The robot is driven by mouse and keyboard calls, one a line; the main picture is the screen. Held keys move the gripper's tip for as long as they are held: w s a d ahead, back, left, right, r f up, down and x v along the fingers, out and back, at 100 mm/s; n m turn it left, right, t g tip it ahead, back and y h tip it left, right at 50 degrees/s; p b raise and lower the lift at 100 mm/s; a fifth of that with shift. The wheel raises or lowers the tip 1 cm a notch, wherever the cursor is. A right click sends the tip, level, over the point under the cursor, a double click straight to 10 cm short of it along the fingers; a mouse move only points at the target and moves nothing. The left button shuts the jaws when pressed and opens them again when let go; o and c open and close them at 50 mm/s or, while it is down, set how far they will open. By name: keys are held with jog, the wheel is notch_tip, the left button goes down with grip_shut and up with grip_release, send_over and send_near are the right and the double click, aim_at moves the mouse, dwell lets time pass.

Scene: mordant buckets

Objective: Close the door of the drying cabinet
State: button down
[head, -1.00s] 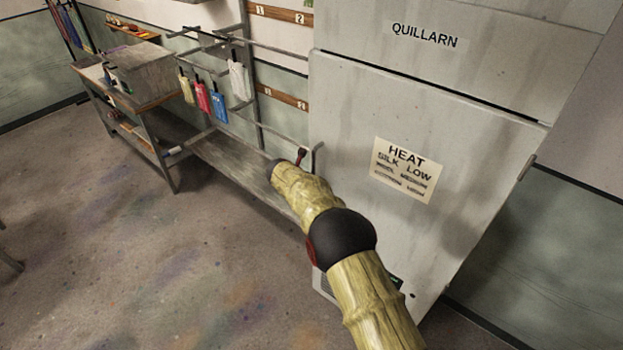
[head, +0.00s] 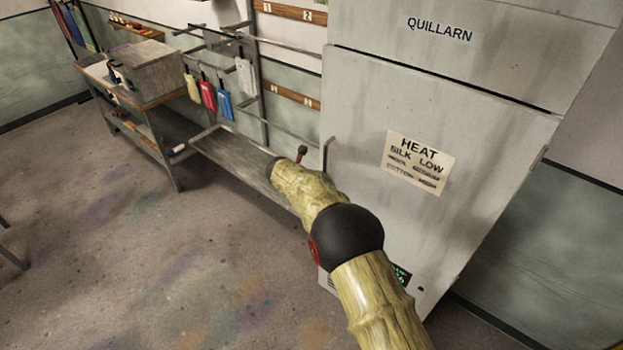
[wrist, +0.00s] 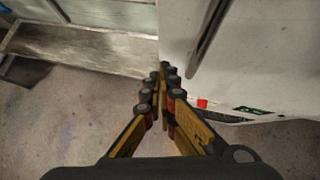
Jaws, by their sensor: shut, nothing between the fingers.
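The drying cabinet (head: 470,40) is a tall grey, stained unit marked QUILLARN. Its door (head: 455,230) carries a HEAT label (head: 419,163) and looks flush or nearly flush below a dark seam; I cannot tell whether it is fully shut. A thin upright handle (head: 328,155) is at the door's left edge. The handle shows dark in the wrist view (wrist: 212,45). My gripper (wrist: 166,70) is shut and empty, low by the door's left edge; contact is unclear.
A low grey bench (head: 245,165) runs left of the cabinet, below a rack with hanging coloured tags (head: 223,105). A worktable with a grey box (head: 160,75) stands further left. The speckled floor (head: 170,270) in front is clear.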

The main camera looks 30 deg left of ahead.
jog(key=a+v, duration=0.1)
jog(key=v, duration=0.6)
jog(key=shift+s, duration=0.35)
jog(key=shift+r, duration=0.15)
